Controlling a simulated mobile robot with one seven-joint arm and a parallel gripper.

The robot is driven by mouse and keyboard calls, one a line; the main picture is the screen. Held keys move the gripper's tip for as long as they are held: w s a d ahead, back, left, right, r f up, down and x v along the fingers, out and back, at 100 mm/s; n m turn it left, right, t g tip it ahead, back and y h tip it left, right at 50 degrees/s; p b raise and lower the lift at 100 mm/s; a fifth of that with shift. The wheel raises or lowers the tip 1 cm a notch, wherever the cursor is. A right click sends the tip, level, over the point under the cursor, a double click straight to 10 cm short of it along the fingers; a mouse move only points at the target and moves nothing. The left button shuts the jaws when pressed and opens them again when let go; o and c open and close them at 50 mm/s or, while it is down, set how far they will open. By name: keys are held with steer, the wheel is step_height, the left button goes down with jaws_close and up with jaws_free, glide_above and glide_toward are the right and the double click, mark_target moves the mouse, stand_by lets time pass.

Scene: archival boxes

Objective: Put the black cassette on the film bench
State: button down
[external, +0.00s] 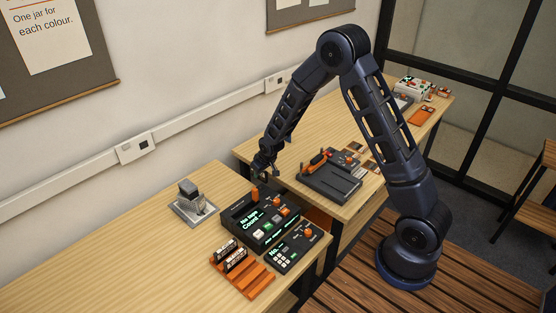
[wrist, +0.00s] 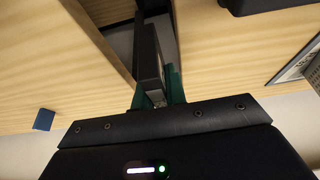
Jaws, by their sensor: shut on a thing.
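My gripper (external: 264,168) hangs above the gap between the two wooden benches, just behind the display machine. In the wrist view its green fingers (wrist: 156,92) are shut on a dark, flat, narrow thing, which I take to be the black cassette (wrist: 148,58), seen edge-on. In the external view the cassette is too small and dark to make out clearly. The farther bench (external: 297,144) carries a dark device (external: 330,185) with an orange handle. It looks like the film bench, though no label on it can be read.
On the near bench stand a black display machine (external: 252,222), a keypad box (external: 291,249), an orange rack (external: 243,280) holding dark cassettes, and a grey device (external: 193,205). A small blue object (wrist: 43,119) shows in the wrist view. The far bench's left end is clear.

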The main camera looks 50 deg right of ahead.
steer(key=shift+d, duration=0.1)
steer(key=w+d+r, duration=0.1)
steer(key=w+d, duration=0.1)
steer(key=d, duration=0.3)
steer(key=w+d+r+m, duration=0.1)
steer(key=d, duration=0.4)
steer(key=w+d+r+m, duration=0.1)
steer(key=w+d, duration=0.1)
steer(key=d, duration=0.3)
steer(key=shift+w+d+r+h, duration=0.1)
steer(key=shift+w+d+h, duration=0.05)
steer(key=shift+w+h, duration=0.2)
steer(key=w+d+r+m+h, duration=0.1)
steer(key=d+r, duration=0.1)
steer(key=d, duration=0.7)
steer(key=d+r+m, duration=0.1)
steer(key=d+r, duration=0.1)
steer(key=d, duration=0.7)
step_height(320, 180, up, 11)
steer(key=m+g+h, duration=0.1)
steer(key=m+h, duration=0.1)
steer(key=m, duration=0.3)
glide_above(353, 124)
steer(key=s+a, duration=0.1)
steer(key=shift+y, duration=0.25)
steer(key=f, duration=1.9)
steer(key=shift+s+f, duration=0.2)
steer(key=shift+f, duration=0.15)
steer(key=shift+f, duration=0.1)
